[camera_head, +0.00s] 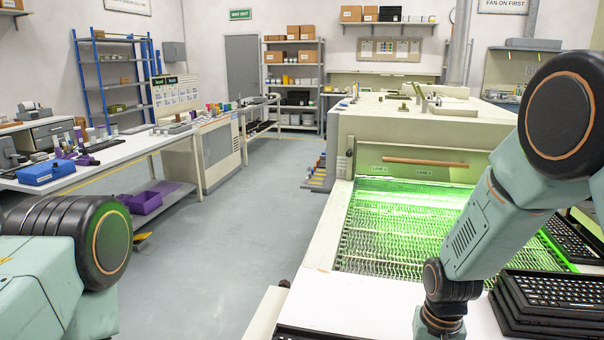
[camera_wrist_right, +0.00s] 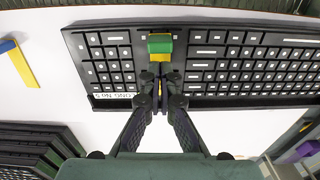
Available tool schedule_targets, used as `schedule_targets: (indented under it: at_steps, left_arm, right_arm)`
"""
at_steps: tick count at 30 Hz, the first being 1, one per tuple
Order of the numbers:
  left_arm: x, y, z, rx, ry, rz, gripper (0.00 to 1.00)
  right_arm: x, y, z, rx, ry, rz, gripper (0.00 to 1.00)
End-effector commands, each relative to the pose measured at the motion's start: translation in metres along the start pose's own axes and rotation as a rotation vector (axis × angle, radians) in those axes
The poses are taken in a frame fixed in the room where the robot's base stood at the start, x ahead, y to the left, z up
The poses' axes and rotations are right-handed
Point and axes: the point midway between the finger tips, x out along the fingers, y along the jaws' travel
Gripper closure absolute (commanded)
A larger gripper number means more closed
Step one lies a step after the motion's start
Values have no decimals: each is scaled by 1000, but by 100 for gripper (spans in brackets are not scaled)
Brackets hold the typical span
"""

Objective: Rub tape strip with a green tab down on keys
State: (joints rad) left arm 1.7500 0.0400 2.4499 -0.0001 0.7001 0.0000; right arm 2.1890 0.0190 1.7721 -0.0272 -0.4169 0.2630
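A black keyboard (camera_wrist_right: 215,65) with light-marked keys lies on a white surface in the right wrist view. A small block, green above and yellow below (camera_wrist_right: 160,44), shows against its keys just past my right fingertips. I cannot tell whether it is the tape's tab or a tool part. My right gripper (camera_wrist_right: 161,78) is over the keyboard's near edge with its fingers close together. Bits of yellow and blue show between the fingers; what they belong to is unclear. No separate tape strip can be made out. My left gripper is outside the head view.
A blue-and-yellow piece (camera_wrist_right: 22,64) lies left of the keyboard. Stacked keyboards (camera_head: 548,300) stand at the bench's right, by a green-lit mesh conveyor (camera_head: 390,225). A purple object (camera_wrist_right: 300,152) shows lower right in the wrist view.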

Motion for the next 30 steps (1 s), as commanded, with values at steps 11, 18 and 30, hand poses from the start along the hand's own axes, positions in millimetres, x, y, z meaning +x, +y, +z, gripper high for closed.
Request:
schedule_targets:
  at_steps: [11,18,30]
  left_arm:
    - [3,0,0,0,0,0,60]
    - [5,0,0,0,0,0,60]
    - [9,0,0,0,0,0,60]
  right_arm:
    - [6,0,0,0,0,0,100]
    - [10,0,0,0,0,0,100]
    - [17,0,0,0,0,0,100]
